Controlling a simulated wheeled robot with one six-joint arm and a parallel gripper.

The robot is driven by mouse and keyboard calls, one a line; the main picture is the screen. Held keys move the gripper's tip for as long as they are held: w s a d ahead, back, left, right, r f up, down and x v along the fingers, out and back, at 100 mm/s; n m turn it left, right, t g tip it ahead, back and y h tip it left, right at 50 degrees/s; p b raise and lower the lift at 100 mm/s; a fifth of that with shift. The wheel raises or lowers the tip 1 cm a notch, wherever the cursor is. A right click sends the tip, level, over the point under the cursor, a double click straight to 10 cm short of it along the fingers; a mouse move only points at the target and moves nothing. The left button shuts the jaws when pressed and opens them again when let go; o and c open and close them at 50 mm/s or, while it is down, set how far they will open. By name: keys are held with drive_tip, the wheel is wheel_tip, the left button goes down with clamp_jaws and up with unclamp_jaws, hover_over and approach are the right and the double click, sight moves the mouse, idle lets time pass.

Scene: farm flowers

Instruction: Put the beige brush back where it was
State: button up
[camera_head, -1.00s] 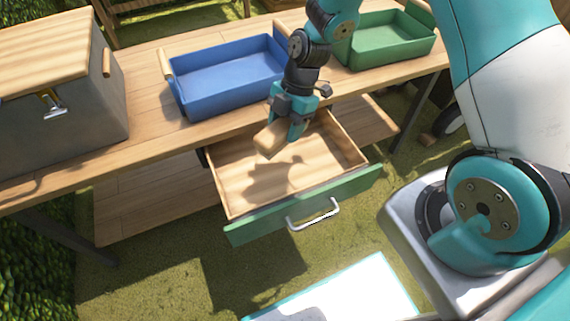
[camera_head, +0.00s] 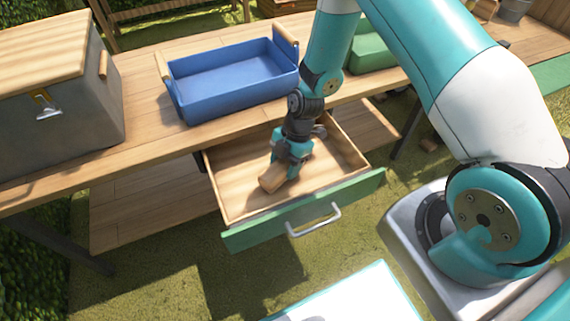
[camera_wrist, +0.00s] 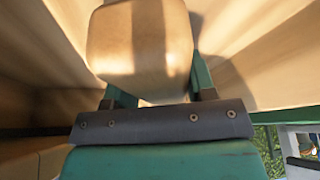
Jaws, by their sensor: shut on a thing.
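The beige brush (camera_head: 272,178) is held in my gripper (camera_head: 286,165), which is shut on it. They are inside the open drawer (camera_head: 232,193) with a green front, low over its wooden floor. I cannot tell whether the brush touches the floor. In the wrist view the brush (camera_wrist: 139,48) fills the top middle between the two teal fingers (camera_wrist: 160,92), with the drawer's pale wood around it. The brush's underside is hidden.
The drawer's green front (camera_head: 300,212) has a metal handle (camera_head: 313,220). Above and behind it on the workbench stand a blue tray (camera_head: 232,88), a green tray (camera_head: 372,55) and a grey box with a wooden lid (camera_head: 62,100). The drawer floor left of the brush is clear.

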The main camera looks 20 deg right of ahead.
drive_tip(key=o, duration=0.9)
drive_tip(key=shift+o, duration=0.2)
drive_tip(key=p+v, duration=0.2)
drive_tip(key=v, duration=1)
drive_tip(key=shift+a, duration=0.1)
drive_tip(key=s+a+r+m+t, duration=0.1)
drive_tip(key=s+a+r+m, duration=0.25)
drive_tip(key=r, duration=0.45)
drive_tip(key=s+a+r+m, duration=0.3)
drive_tip(key=r+m, duration=0.1)
drive_tip(key=r, duration=0.5)
drive_tip(key=s+a+r+m, duration=0.2)
drive_tip(key=s+r+m, duration=0.6)
drive_tip(key=s, duration=0.6)
drive_tip(key=shift+r+t, duration=0.4)
